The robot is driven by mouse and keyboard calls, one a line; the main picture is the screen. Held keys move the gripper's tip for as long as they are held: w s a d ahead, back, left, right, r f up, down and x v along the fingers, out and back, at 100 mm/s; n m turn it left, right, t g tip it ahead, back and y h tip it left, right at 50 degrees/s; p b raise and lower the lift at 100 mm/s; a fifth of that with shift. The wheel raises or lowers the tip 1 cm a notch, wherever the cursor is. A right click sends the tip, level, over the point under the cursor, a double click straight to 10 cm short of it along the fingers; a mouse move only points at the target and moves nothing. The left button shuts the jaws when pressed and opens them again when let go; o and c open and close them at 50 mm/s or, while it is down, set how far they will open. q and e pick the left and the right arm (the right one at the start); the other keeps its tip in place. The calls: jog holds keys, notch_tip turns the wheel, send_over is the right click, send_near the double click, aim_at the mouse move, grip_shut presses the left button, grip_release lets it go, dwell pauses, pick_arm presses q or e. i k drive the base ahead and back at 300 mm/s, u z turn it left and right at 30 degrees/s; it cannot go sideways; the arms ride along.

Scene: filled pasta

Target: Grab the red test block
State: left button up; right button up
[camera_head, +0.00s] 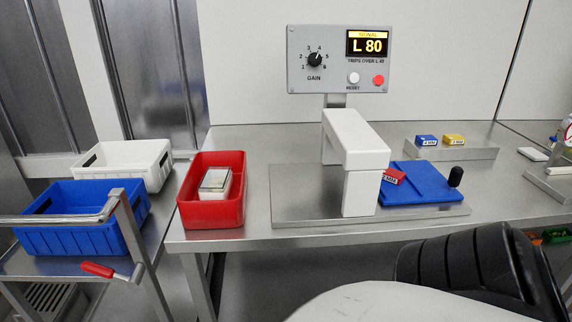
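The red test block (393,176) is small, with a white label on its top. It lies on the blue sliding plate (425,186), close to the right side of the white arch (359,143). The arch hides part of the plate's left end. The plate has a black knob (455,176) at its right end. Neither of my grippers shows in the head view, so nothing is seen touching the block.
A blue block (426,141) and a yellow block (455,140) sit on a metal rack behind. A red bin (212,212) holds packages at left. A grey control box (339,60) reads L 80. A black ribbed shape is at front right.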

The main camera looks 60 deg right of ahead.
aim_at(394, 176)
jog(key=u, duration=0.7)
jog(key=k, duration=1.9)
jog(key=z, duration=0.25)
